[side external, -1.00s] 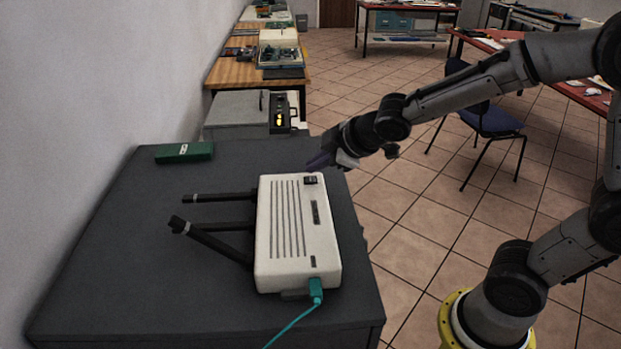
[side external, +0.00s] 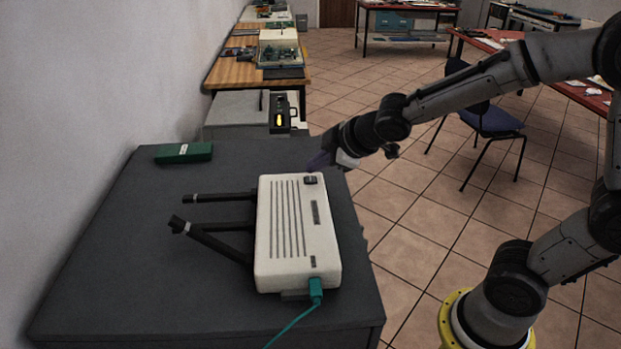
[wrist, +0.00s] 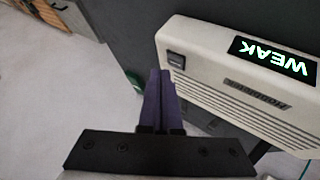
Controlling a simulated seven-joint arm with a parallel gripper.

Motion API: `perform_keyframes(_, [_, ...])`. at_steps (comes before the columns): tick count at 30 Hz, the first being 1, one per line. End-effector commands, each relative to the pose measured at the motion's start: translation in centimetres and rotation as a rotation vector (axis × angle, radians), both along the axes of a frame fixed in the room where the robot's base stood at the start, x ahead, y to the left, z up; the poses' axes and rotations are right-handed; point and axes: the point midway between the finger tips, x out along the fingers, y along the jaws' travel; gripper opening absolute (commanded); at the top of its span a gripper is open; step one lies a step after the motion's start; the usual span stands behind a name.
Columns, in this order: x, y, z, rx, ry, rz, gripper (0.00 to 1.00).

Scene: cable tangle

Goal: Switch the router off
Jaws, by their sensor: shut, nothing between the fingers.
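The white router (side external: 291,265) lies on the dark grey cabinet top, with several black antennas (side external: 215,240) pointing left and a teal cable (side external: 315,292) plugged into its near end. Its black rocker switch (side external: 310,180) is at the far right corner. In the wrist view the router (wrist: 215,75) shows a lit "WEAK" display (wrist: 272,56), and the switch (wrist: 176,61) is at its left end. My gripper (side external: 312,167) is shut and empty, its purple fingers just beyond the switch end. In the wrist view the fingertips (wrist: 160,72) are beside the switch; I cannot tell whether they touch it.
A green box (side external: 184,153) lies at the back left of the cabinet top (side external: 130,260). A wall borders the left side. Workbenches (side external: 240,70) stand behind, and a blue chair (side external: 488,120) is on the tiled floor at right.

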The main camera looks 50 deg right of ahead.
Motion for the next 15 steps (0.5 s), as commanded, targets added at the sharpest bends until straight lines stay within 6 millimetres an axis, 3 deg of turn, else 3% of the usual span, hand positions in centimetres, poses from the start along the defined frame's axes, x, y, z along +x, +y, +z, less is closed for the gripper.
perform_keyframes(15, [0.00,0.03,-0.69,0.000,0.000,0.000,0.00])
